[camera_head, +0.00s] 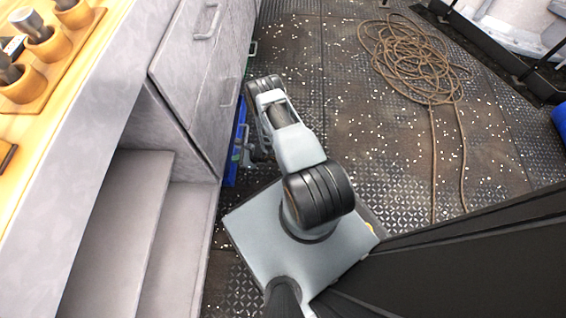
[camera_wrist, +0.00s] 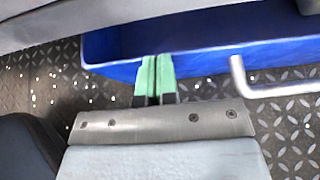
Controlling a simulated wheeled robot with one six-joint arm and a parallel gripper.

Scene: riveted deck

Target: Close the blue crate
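The blue crate (camera_wrist: 210,58) spans the upper part of the wrist view, with its inside and its near wall showing. It looks open. In the head view a strip of the blue crate (camera_head: 232,165) juts out beside the grey cabinet, mostly hidden by my arm. A grey bar handle (camera_wrist: 258,92) is at the crate's near side, right of my gripper. My gripper (camera_wrist: 154,78) has its green fingers side by side, almost touching, with nothing seen between them. The fingertips overlap the crate's near wall in the picture; I cannot tell whether they touch it.
The grey cabinet (camera_head: 190,75) with drawer handles stands at left, with a wooden top holding several cups. A coiled brown rope (camera_head: 410,60) lies on the deck at upper right. The speckled deck (camera_head: 350,110) between is clear. A blue object (camera_head: 560,118) is at the right edge.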

